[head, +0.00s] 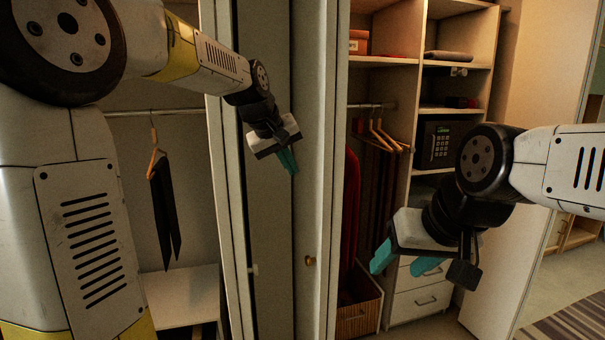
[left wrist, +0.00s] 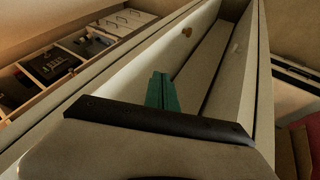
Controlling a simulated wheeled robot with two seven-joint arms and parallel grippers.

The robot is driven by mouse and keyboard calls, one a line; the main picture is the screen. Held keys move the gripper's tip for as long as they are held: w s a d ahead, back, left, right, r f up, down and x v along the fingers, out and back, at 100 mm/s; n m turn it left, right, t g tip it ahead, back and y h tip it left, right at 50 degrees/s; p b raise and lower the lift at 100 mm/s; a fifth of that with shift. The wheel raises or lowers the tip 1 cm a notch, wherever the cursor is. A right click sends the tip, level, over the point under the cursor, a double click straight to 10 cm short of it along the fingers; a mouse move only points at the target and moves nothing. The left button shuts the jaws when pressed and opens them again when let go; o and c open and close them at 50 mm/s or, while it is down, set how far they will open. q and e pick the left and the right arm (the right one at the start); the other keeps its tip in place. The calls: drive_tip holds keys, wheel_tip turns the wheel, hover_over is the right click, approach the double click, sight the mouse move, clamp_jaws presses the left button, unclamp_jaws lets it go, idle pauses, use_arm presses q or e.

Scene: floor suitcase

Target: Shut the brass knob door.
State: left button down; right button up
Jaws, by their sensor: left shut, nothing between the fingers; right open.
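The brass knob (head: 309,261) sits low on a pale door panel (head: 313,170) in the middle of the head view. The panels here stand folded close together, with the closet open on both sides. A small brass-coloured spot, likely the knob (left wrist: 187,31), shows near the top of the left wrist view. My left gripper (head: 291,164), with teal fingers (left wrist: 162,92), is shut and empty, in front of the folded panels and above the knob. Whether it touches a panel is unclear. My right gripper (head: 405,264) is open and empty, right of the knob door.
Left of the panels, a dark garment (head: 164,208) hangs above a white shelf unit (head: 182,292). To the right are hangers (head: 381,135), a safe (head: 437,143), white drawers (head: 420,302) and a wicker basket (head: 358,318). A striped rug (head: 570,320) lies on the floor at far right.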

use_arm(q)
approach(321, 194)
wheel_tip(321, 194, down, 4)
drive_tip(key=w+a, duration=0.1)
drive_tip(key=a, duration=0.1)
drive_tip(key=shift+w+d, duration=0.4)
drive_tip(key=shift+d, duration=0.4)
drive_tip(key=shift+w+d, duration=0.4)
drive_tip(key=shift+d, duration=0.35)
drive_tip(key=shift+d, duration=0.15)
